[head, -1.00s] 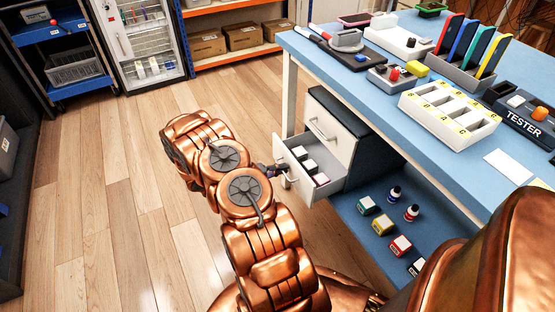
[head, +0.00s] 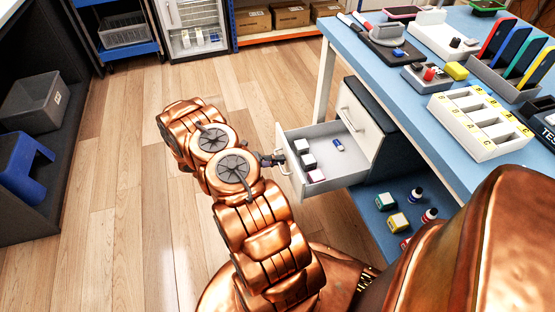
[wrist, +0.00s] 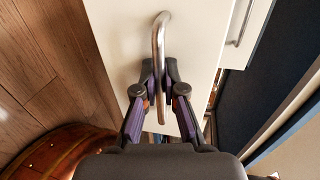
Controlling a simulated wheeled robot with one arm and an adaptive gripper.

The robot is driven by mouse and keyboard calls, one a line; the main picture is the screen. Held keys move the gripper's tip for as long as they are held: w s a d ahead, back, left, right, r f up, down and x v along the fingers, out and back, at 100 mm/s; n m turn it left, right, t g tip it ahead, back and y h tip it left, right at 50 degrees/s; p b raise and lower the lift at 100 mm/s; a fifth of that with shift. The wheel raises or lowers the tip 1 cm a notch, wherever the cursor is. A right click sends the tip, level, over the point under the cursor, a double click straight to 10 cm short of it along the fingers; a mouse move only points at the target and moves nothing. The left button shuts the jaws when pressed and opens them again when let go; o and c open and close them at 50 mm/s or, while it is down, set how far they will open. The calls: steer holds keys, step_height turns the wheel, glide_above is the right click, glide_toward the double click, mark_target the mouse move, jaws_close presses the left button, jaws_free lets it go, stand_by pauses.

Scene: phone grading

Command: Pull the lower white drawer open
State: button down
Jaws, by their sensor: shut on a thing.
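The lower white drawer (head: 330,181) is pulled well out of the cabinet under the blue table. Inside it lie a few small boxes (head: 308,161) near the front and a small white and blue item (head: 338,145) further back. My gripper (head: 273,160) is at the drawer's front, partly hidden by my arm in the head view. In the wrist view my gripper (wrist: 160,92) is shut around the metal bar handle (wrist: 159,40) on the white drawer front (wrist: 115,40). The upper white drawer (head: 361,119) is closed.
The blue table (head: 430,75) carries a white sorting tray (head: 487,150), phones in a rack and other tools. A low blue shelf (head: 375,217) holds small boxes and bottles. Wood floor (head: 120,170) is clear to the left of my arm; a grey bin (head: 36,103) stands at far left.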

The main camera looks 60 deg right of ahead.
steer(key=c, duration=1.2)
jaws_free()
steer(key=shift+c, duration=0.2)
steer(key=v, duration=1.2)
